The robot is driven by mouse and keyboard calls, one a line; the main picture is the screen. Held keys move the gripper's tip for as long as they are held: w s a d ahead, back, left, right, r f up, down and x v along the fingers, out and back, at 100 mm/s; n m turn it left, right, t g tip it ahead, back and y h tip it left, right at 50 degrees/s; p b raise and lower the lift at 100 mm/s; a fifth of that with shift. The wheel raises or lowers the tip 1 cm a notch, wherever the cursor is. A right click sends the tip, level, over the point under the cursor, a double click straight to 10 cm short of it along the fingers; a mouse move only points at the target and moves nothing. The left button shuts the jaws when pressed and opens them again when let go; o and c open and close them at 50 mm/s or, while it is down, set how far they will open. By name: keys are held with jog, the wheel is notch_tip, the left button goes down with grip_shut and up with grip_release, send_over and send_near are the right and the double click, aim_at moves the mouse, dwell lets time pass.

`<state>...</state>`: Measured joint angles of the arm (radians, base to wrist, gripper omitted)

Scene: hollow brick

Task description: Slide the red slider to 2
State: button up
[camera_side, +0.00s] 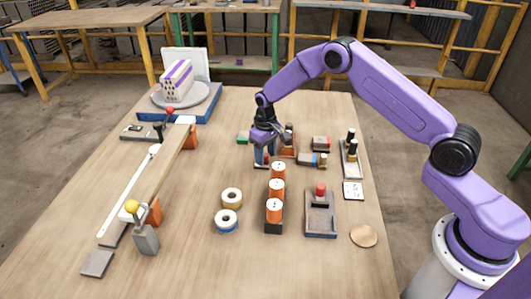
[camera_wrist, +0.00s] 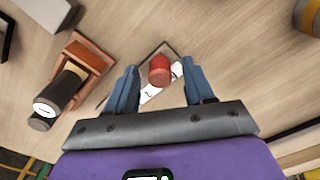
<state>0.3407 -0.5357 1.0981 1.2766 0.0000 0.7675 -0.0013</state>
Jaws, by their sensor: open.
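A small red knob (camera_wrist: 159,68) shows in the wrist view, on a small base with a white label (camera_wrist: 165,85) that carries dark marks. I cannot read a number on it. My gripper (camera_wrist: 162,90) is open, with one blue finger on each side of the knob and gaps between. In the side view my gripper (camera_side: 264,157) points down at the far middle of the table, and its fingers largely hide the knob and base. Whether the fingertips are level with the knob is hard to tell.
A black-handled red-brown block (camera_wrist: 75,80) stands close left of my gripper in the wrist view. In the side view, several orange spools (camera_side: 274,211), tape rolls (camera_side: 226,222) and a grey tray with a red knob (camera_side: 320,212) stand nearer. A long lever rail (camera_side: 130,190) lies left.

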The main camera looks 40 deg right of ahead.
grip_shut()
jog(key=shift+w+d, duration=1.75)
jog(key=shift+w, duration=0.1)
grip_release()
notch_tip(320, 180, up, 18)
jog(key=shift+f, duration=0.25)
jog(key=shift+s, duration=0.1)
